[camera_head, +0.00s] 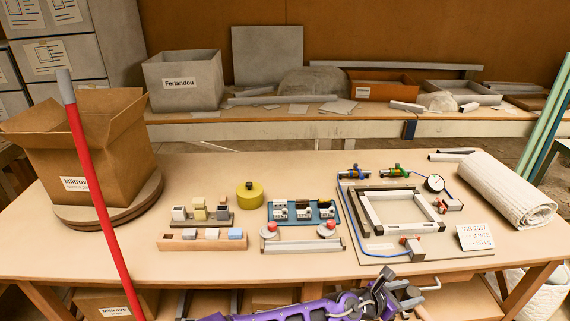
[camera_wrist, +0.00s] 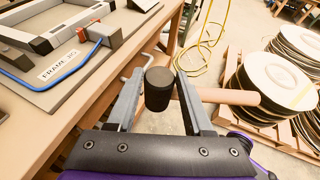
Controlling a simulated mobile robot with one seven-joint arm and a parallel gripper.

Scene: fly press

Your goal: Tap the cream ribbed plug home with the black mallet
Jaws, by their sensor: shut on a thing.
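My gripper (camera_wrist: 158,84) is shut on the black mallet. The mallet's black head (camera_wrist: 159,92) shows between the fingers in the wrist view, and its pale wooden handle (camera_wrist: 228,96) sticks out to the right. In the head view my gripper (camera_head: 392,288) is at the table's front edge, right of centre, away from the small blocks. A low wooden rail (camera_head: 178,244) at the front left holds several small pale and bluish pieces. A cream piece (camera_head: 190,234) sits in it, beside a dark opening. Ribs are too small to see, so I cannot tell which piece is the plug.
A dark rack (camera_head: 208,221) with several blocks stands behind the rail. A yellow round tin (camera_head: 250,195), a blue tray (camera_head: 272,216) and a frame jig board (camera_head: 370,257) are farther right. A red pole (camera_head: 92,190) stands at the left. Bare tabletop lies along the front.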

